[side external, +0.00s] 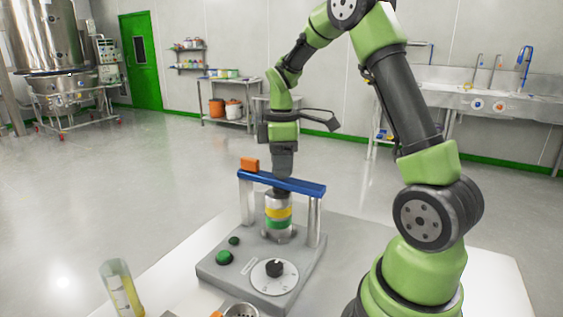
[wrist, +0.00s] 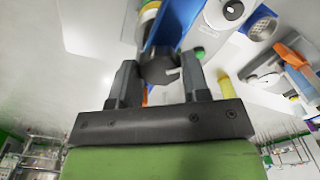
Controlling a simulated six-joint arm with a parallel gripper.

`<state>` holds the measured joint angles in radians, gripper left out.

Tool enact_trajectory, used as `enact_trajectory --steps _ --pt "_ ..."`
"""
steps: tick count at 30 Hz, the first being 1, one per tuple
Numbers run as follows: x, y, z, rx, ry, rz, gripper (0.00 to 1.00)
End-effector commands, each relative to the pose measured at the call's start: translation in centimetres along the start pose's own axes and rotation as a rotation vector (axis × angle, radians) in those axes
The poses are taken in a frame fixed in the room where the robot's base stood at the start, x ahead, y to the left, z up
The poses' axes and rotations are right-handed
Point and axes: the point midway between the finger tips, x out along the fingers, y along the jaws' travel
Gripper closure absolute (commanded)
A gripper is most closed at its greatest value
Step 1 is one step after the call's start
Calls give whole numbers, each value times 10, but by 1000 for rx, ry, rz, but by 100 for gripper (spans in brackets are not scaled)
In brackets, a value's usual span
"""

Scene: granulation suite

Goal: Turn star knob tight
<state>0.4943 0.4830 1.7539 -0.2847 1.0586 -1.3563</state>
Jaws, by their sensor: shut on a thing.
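The dark star knob (wrist: 158,69) sits between my two fingers in the wrist view, at the blue crossbar (wrist: 176,22). My gripper (wrist: 157,74) is shut on it, one finger on each side. In the side view my gripper (side external: 284,166) points straight down at the middle of the blue crossbar (side external: 300,185), and the fingers hide the knob there. The crossbar rests on two pale posts above a grey base (side external: 225,270). Under it stands a silver cylinder with yellow and green bands (side external: 278,212). How tight the knob is cannot be told.
An orange block (side external: 249,165) sits on the crossbar's left end. The base carries green buttons (side external: 224,258) and a white dial with a black knob (side external: 275,268). A vial of yellow liquid (side external: 121,290) and a metal cup (side external: 241,310) stand near the front.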

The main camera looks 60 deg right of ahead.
Motion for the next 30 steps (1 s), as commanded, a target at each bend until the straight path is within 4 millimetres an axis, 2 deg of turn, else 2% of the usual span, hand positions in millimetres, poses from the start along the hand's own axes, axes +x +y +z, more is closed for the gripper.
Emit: enact_trajectory --steps 30 --pt "-1 1 0 965 2 1 81"
